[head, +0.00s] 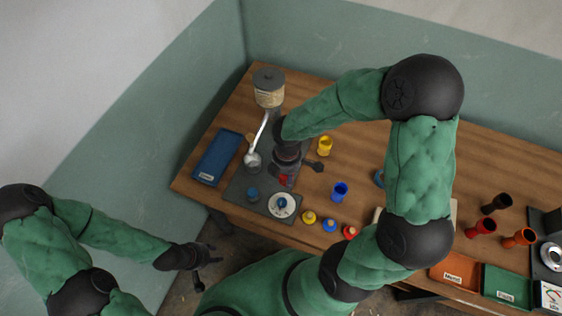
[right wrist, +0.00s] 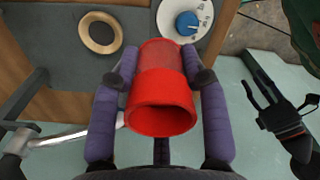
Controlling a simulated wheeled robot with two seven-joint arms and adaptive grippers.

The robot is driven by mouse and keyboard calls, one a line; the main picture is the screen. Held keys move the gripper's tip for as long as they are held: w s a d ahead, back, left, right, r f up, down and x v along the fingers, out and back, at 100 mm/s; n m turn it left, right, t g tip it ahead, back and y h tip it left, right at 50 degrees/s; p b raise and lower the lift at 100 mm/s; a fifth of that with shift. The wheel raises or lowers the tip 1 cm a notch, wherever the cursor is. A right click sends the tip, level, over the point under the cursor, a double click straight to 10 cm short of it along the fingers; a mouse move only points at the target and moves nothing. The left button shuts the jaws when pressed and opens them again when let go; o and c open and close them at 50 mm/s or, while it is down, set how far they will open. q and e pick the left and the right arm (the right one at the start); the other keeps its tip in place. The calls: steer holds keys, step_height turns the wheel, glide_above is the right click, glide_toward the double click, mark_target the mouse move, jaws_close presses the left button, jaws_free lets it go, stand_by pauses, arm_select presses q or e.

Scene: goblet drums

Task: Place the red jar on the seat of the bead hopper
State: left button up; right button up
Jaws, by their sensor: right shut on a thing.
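The red jar (right wrist: 163,90) is held between the two purple fingers of my right gripper (right wrist: 163,75), its open mouth facing the wrist camera. In the head view, a small part of the red jar (head: 283,180) shows below my right gripper (head: 286,168), over the hopper's dark base. The bead hopper (head: 268,92) has a beige bead container and a silver lever. A pale wooden ring (right wrist: 100,33), which looks like the seat, lies bare on the base beside the jar in the right wrist view; my arm hides it in the head view. My left gripper (head: 206,262) is open and empty, off the table's front.
A dial (head: 283,205) and a blue knob (head: 253,193) sit on the base's front. A blue tray (head: 217,157) lies left. A yellow jar (head: 325,146) and a blue jar (head: 340,191) stand right of the base. Orange (head: 455,272) and green (head: 507,287) trays lie far right.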

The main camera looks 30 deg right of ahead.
steer(key=w+d+f, duration=0.2)
steer(key=w+f, duration=0.1)
steer(key=w+d+f+b, duration=0.1)
steer(key=w+f, duration=0.1)
steer(key=w, duration=0.1)
steer(key=w+d+f, duration=0.2)
steer(key=w+f, duration=0.1)
steer(key=shift+w+d+f+b, duration=0.25)
steer(key=shift+d+f+b, duration=0.05)
steer(key=shift+b, duration=0.05)
step_height(320, 180, down, 3)
steer(key=shift+w+f+b, duration=0.1)
steer(key=shift+b, duration=0.35)
